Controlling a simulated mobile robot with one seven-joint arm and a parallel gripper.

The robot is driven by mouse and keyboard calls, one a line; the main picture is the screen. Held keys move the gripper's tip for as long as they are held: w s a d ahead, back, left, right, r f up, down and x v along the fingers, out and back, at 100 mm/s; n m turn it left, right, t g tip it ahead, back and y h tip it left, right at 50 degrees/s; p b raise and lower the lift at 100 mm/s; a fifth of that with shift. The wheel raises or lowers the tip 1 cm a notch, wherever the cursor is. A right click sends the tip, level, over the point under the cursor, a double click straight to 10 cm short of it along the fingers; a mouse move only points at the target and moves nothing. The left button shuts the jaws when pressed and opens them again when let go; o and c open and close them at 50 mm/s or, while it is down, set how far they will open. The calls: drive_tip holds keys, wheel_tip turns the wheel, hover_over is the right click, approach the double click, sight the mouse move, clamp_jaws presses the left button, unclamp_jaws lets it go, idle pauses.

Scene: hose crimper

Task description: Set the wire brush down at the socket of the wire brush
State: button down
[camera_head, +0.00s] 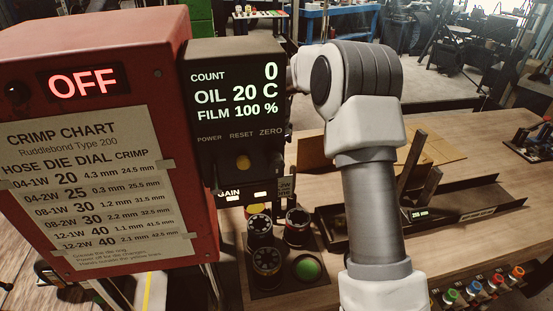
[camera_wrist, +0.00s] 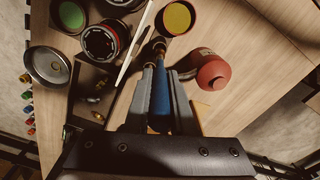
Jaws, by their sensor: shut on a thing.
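In the wrist view my gripper (camera_wrist: 161,75) is shut on a slim tool with a blue handle (camera_wrist: 160,104), which I take to be the wire brush. The handle lies between the two grey fingers, and its darker, brass-coloured end sticks out past the fingertips. A thin pale rod passes just left of that end; I cannot tell whether they touch. The gap between the tool and the bench top is unclear. I cannot make out the brush's socket in either view. In the head view my arm hides part of the bench, and gripper and brush do not show.
Near the tool in the wrist view are a red bottle (camera_wrist: 212,72), a yellow-topped round container (camera_wrist: 177,18), a black die ring (camera_wrist: 101,41) and a metal dish (camera_wrist: 47,65). In the head view the red crimper (camera_head: 100,140) stands left; a dark angled tray (camera_head: 470,210) lies right.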

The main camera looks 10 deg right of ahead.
wheel_tip(320, 180, down, 8)
drive_tip(key=b, duration=0.4)
drive_tip(key=shift+r, duration=0.1)
drive_tip(key=shift+f+b, duration=0.35)
drive_tip(key=c, duration=0.7)
unclamp_jaws()
drive_tip(key=shift+r, duration=0.1)
wheel_tip(320, 180, up, 17)
drive_tip(key=shift+r, duration=0.1)
